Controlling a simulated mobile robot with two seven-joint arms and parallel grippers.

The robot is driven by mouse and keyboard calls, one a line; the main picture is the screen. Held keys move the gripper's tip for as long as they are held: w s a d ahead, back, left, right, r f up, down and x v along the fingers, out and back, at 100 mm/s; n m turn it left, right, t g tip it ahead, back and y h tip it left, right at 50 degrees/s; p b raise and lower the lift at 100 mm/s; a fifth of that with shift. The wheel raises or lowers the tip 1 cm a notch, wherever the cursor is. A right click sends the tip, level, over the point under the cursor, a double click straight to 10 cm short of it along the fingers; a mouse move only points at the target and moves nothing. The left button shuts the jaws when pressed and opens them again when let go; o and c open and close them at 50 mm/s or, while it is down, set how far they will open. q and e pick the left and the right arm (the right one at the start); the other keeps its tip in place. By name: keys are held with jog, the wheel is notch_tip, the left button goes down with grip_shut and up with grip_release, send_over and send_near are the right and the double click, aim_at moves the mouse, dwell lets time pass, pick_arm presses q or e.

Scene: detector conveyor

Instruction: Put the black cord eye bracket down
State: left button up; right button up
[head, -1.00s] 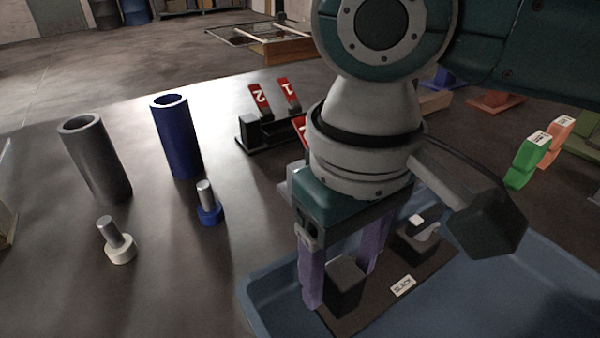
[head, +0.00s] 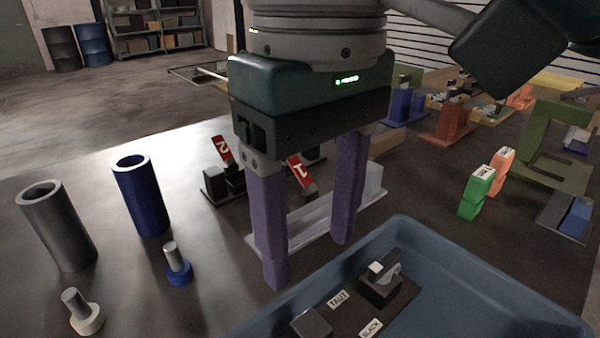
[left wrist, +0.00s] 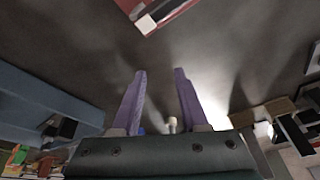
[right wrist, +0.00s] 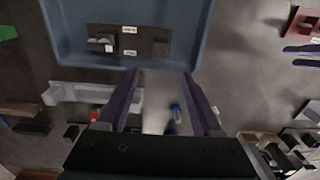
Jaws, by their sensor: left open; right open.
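A plain black block (head: 312,325), seemingly the black cord eye bracket, sits on a dark board (head: 345,318) in the blue tray (head: 478,268). The bottom edge of the head view cuts it off. In the right wrist view the block (right wrist: 160,47) shows whole on the board's right end. A black fitting with a grey hook and white piece (head: 381,280) stands at the board's other end, beyond TAUT and SLACK labels. My right gripper (head: 309,262) is open and empty, above and beyond the block. My left gripper (left wrist: 160,74) is open and empty, in its own wrist view only.
A grey tube (head: 58,230), a blue tube (head: 143,200) and two small pegged bases stand left on the table. A pale channel piece (head: 320,225) and red numbered levers (head: 222,150) lie behind my right gripper. Green and orange blocks (head: 478,192) stand to the right.

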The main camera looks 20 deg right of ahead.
jog(key=s+a+f+t+y, duration=0.2)
jog(key=s+a+f+y, duration=0.2)
jog(key=s+a+f, duration=0.15)
jog(key=shift+m+t+h, duration=0.5)
jog(key=shift+m+t, duration=0.1)
jog(key=shift+t, duration=0.1)
jog(key=s+d+f, duration=0.1)
jog(key=d, duration=0.1)
jog(key=s+d+f, duration=0.1)
jog(key=d, duration=0.1)
jog(key=d+f, duration=0.2)
jog(key=d, duration=0.1)
jog(key=shift+s+d+f, duration=0.1)
jog(key=shift+s, duration=0.3)
jog(key=s+d+h, duration=0.1)
jog(key=d, duration=0.1)
jog(key=s+d+f+h, duration=0.1)
jog(key=s+d, duration=0.1)
jog(key=d, duration=0.1)
jog(key=s+d, duration=0.1)
jog(key=d, duration=0.2)
jog(key=shift+s+f+m+h, duration=0.3)
jog(key=shift+f+m+h, duration=0.05)
jog(key=shift+m+h, duration=0.05)
